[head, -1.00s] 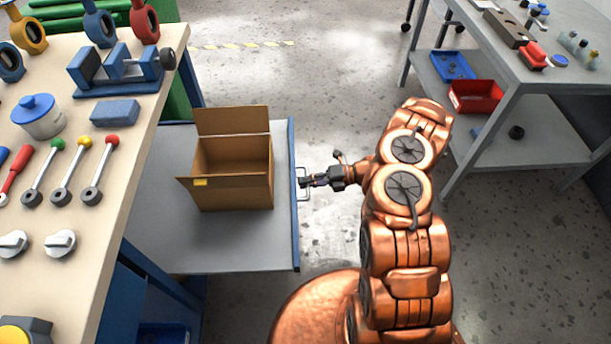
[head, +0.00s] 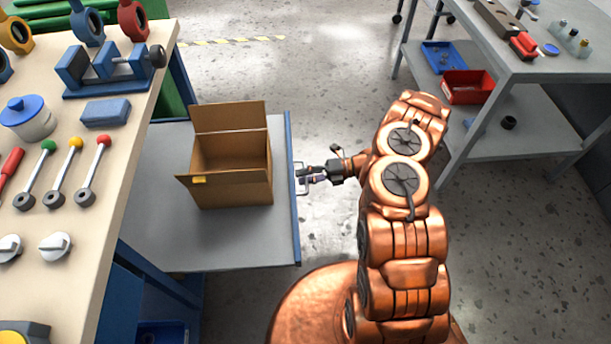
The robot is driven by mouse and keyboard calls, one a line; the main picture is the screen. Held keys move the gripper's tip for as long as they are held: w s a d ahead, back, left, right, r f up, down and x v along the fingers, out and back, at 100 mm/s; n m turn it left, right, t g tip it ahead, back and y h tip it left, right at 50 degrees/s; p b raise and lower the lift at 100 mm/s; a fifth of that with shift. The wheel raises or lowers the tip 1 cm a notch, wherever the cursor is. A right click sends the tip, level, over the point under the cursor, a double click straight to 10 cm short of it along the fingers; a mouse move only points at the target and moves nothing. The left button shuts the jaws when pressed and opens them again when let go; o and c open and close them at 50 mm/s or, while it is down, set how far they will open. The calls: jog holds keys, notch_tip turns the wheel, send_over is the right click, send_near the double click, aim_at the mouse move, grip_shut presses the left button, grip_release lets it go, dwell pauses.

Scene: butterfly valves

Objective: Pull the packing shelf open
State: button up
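The packing shelf (head: 245,240) is a grey board with a blue front edge. It sticks out to the right from under the workbench, well pulled out. A thin metal handle (head: 299,189) is on its front edge. An open cardboard box (head: 232,187) stands on the shelf. My gripper (head: 302,175) is at the handle, pointing left, with its two dark fingers spread apart. The handle is by the fingertips; whether they touch it is too small to tell.
The workbench (head: 112,180) at left carries valves, levers and knobs. A grey table (head: 540,70) with a lower shelf holding a blue tray (head: 444,57) and a red bin (head: 468,88) stands at right. Floor between them is clear behind my arm.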

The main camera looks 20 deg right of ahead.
jog(key=shift+d, duration=0.15)
jog(key=v, duration=1.1)
jog(key=shift+d, duration=0.35)
jog(key=shift+r, duration=0.1)
